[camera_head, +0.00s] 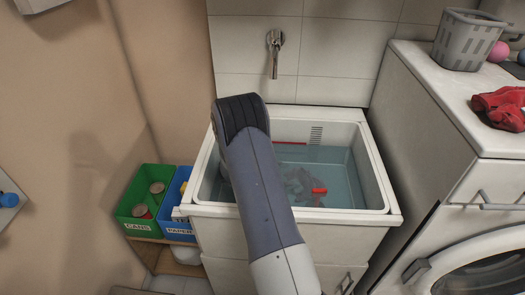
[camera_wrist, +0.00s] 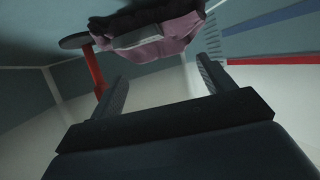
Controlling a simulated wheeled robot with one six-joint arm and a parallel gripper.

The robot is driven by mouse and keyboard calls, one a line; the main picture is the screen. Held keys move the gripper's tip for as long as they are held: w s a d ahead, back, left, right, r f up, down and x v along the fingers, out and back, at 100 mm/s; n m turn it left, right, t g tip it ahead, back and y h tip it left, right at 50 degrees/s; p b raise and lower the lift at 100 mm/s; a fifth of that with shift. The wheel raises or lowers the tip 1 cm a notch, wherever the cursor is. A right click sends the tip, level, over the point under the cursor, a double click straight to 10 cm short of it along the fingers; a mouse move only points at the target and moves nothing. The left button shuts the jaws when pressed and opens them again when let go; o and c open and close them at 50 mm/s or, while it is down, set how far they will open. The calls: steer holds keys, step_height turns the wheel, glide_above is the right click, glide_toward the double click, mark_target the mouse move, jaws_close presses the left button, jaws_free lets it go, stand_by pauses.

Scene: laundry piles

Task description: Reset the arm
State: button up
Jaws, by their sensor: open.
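My arm reaches over the white sink (camera_head: 378,180) in the head view and hides my gripper there. In the wrist view my gripper (camera_wrist: 162,72) is open, its two dark fingers apart with nothing between them. A mauve and black cloth bundle (camera_wrist: 155,42) shows beyond the fingertips, apart from them as far as I can tell. A red bar with a dark disc at one end (camera_wrist: 93,70) is left of the cloth. In the head view a greyish clump (camera_head: 298,185) and a red piece (camera_head: 319,190) lie in the water.
A tap (camera_head: 274,55) is on the wall behind the sink. A green bin labelled cans (camera_head: 135,225) and a blue bin (camera_head: 175,230) stand at left. A white washing machine (camera_head: 425,120) at right carries a grey basket (camera_head: 462,42) and a red cloth (camera_head: 503,106).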

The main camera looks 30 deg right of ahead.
mark_target(305, 175)
steer(key=x, duration=0.7)
steer(key=shift+d+r, duration=0.15)
steer(key=shift+d, duration=0.1)
step_height(305, 175, up, 7)
steer(key=shift+a+r, duration=0.1)
